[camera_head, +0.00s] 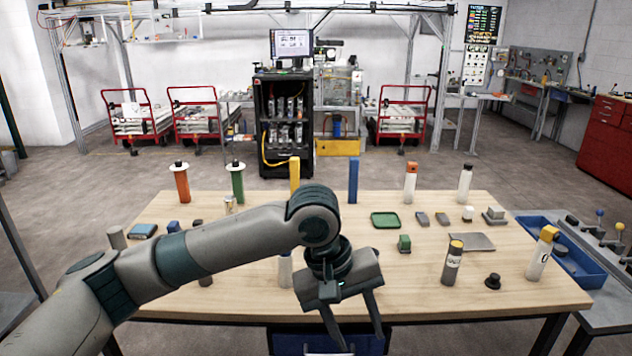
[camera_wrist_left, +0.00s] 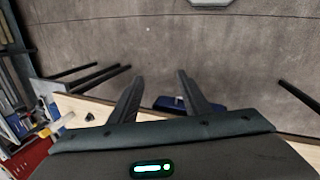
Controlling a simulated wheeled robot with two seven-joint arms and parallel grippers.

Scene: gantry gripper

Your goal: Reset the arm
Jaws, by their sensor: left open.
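My left arm comes in from the left in the head view and reaches over the middle of the wooden table (camera_head: 370,280). My left gripper (camera_head: 356,342) points down near the table's front edge, with its two fingers apart and nothing between them. In the left wrist view, the left gripper (camera_wrist_left: 157,85) also shows two spread fingers, with grey floor beyond them. My right gripper is not in either view.
The table holds an orange cylinder (camera_head: 181,182), a green cylinder (camera_head: 237,182), a yellow post (camera_head: 294,175), a blue post (camera_head: 353,180), a green tray (camera_head: 385,220) and several bottles. A blue bin (camera_head: 590,274) stands at the right. A dark blue box (camera_head: 300,343) is below the front edge.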

